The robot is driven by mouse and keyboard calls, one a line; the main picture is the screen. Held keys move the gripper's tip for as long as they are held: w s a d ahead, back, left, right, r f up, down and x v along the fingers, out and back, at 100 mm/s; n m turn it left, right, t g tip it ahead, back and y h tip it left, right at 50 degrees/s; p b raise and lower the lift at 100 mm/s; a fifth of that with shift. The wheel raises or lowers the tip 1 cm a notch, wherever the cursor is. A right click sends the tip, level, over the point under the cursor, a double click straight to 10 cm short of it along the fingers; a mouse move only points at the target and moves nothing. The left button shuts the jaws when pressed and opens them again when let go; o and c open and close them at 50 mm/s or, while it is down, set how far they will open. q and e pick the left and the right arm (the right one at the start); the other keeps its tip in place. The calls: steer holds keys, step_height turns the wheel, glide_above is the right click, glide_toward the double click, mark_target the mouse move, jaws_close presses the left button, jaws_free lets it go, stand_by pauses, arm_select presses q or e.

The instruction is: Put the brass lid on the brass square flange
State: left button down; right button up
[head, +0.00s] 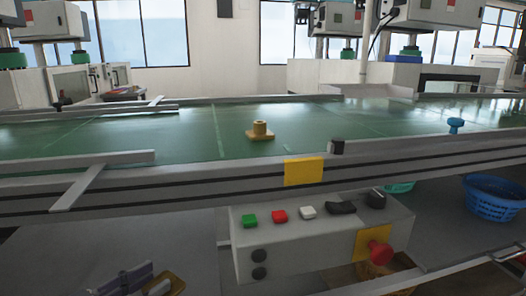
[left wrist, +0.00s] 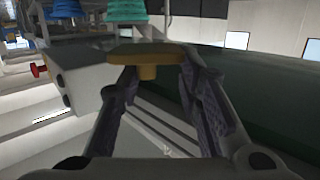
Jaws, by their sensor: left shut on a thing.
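The brass square flange (head: 260,131) stands upright on the green conveyor belt near the middle of the head view, with its round neck pointing up. The brass lid (head: 168,284) is at the lower left of the head view, partly cut off by the frame edge. My left gripper (head: 135,281) is shut on it, low in front of the conveyor and well apart from the flange. In the left wrist view the lid (left wrist: 150,54) shows as a flat plate with a short stub between the fingers (left wrist: 157,82). My right gripper is not in view.
The conveyor's metal side rail (head: 235,184) and a rail bracket (head: 90,178) lie between my left gripper and the belt (head: 190,140). A control box (head: 320,245) with buttons hangs below. A blue basket (head: 494,198) is at right. The belt around the flange is clear.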

arm_select(q)
steer(key=s+d+r+m+g+h+p, duration=0.3)
steer(key=s+r+m+g+h+p, duration=0.1)
steer(key=s+r, duration=0.5)
steer(key=s+p, duration=0.1)
steer(key=s, duration=0.1)
steer(key=shift+s+m+g+h+p, duration=0.3)
steer(key=shift+s, duration=0.05)
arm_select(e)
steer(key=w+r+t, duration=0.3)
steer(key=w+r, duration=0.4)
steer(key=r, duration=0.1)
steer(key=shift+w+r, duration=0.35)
arm_select(q)
steer(key=shift+d+r, duration=0.15)
